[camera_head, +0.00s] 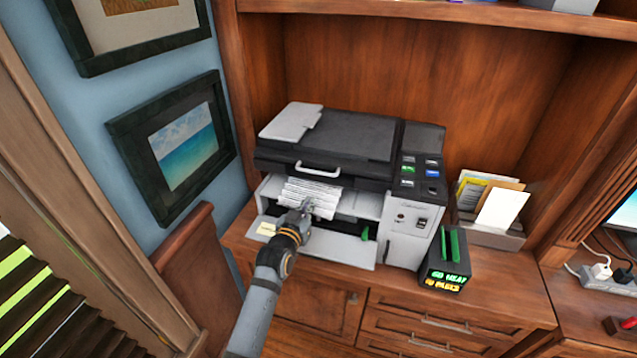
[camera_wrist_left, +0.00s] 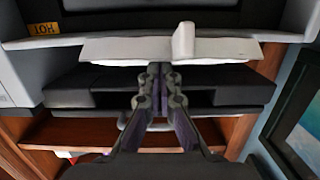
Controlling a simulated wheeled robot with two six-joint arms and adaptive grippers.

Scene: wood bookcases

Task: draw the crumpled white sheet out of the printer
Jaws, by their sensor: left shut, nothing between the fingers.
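The printer (camera_head: 335,135) is grey and black, with its front open, and stands in the bookcase recess. The crumpled white sheet (camera_head: 312,192), ridged with folds, sticks out of the opening under the black lid. My left gripper (camera_head: 305,205) is at the sheet's near edge, overlapping it in the head view. In the left wrist view the gripper's fingers (camera_wrist_left: 160,72) are together with nothing between them. Their tips are close to a white piece with a raised tab; I cannot tell whether that is the sheet. My right gripper is not in view.
The lowered front flap (camera_head: 330,250) bears a yellow label. A black box (camera_head: 446,262) with glowing lettering stands to the printer's right, beside a paper holder (camera_head: 490,236). Framed pictures (camera_head: 178,146) hang on the left wall. A wooden chair back (camera_head: 197,265) is at left.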

